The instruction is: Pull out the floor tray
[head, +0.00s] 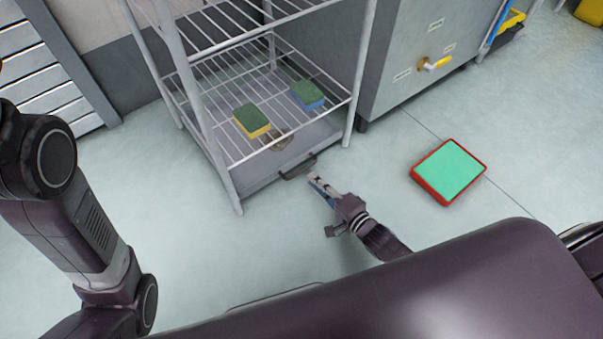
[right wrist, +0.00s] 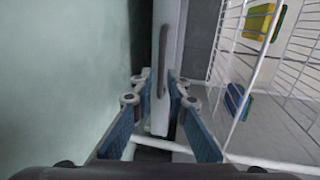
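The floor tray (head: 262,183) is a flat grey tray at the bottom of the white wire rack, under its lowest wire shelf. Its dark bar handle (head: 298,167) sits on the front edge. In the right wrist view the handle (right wrist: 161,50) appears as a grey bar on the pale tray front (right wrist: 175,50). My right gripper (head: 318,182) is just in front of the handle's right end. Its blue-padded fingers (right wrist: 158,88) are apart, with the handle lined up between them; contact cannot be told. My left arm shows at the left, its gripper out of view.
A yellow-green sponge (head: 252,120) and a blue-green sponge (head: 308,95) lie on the lowest wire shelf (head: 232,158). A red tray with a green pad (head: 417,180) lies on the floor at right. A grey cabinet (head: 395,70) stands beside the rack. The floor before the rack is clear.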

